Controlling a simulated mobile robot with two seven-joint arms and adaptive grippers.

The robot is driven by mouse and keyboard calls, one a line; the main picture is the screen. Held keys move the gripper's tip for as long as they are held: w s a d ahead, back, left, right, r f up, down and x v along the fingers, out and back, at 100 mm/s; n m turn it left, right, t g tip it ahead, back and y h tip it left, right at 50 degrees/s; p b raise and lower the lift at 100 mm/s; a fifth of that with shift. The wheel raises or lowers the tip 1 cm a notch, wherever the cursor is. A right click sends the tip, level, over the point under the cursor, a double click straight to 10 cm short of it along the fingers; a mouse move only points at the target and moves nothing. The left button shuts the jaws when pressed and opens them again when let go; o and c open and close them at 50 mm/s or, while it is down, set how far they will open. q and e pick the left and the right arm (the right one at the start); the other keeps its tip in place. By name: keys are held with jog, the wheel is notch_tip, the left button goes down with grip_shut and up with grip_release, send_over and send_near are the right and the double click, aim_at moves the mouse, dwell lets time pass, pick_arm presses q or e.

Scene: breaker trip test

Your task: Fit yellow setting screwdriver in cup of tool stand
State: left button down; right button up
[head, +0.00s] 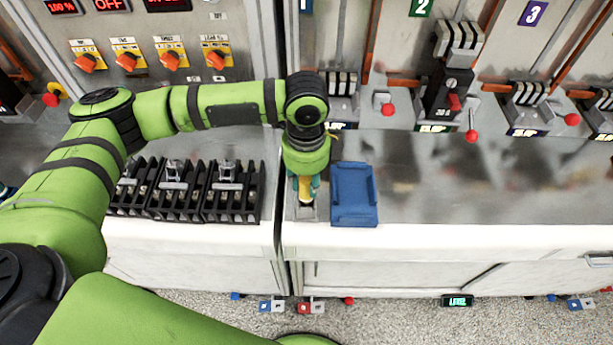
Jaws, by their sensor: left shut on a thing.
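My left gripper (305,186) points down over the front of the metal worktop, just left of the blue tray. It is shut on the yellow setting screwdriver (305,191), whose yellow part shows between the teal fingertips. A small grey piece, seemingly the tool stand (304,212), shows directly below and around the tip. The gripper hides most of the stand and its cup. I cannot tell whether the screwdriver is inside the cup or above it. My right gripper is not in view.
The blue tray (354,197) stands close on the right. Black breaker racks (185,190) stand on the left bench. Panels with orange knobs (170,60) and red-tipped levers (471,135) line the back. The worktop (470,190) right of the tray is clear.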

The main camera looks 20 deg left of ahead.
pick_arm(q)
jog(key=shift+f, duration=0.35)
jog(key=c, duration=0.9)
grip_release()
jog(key=shift+o, duration=0.2)
notch_tip(320, 180, up, 12)
jog(key=o, duration=0.9)
jog(key=shift+c, duration=0.2)
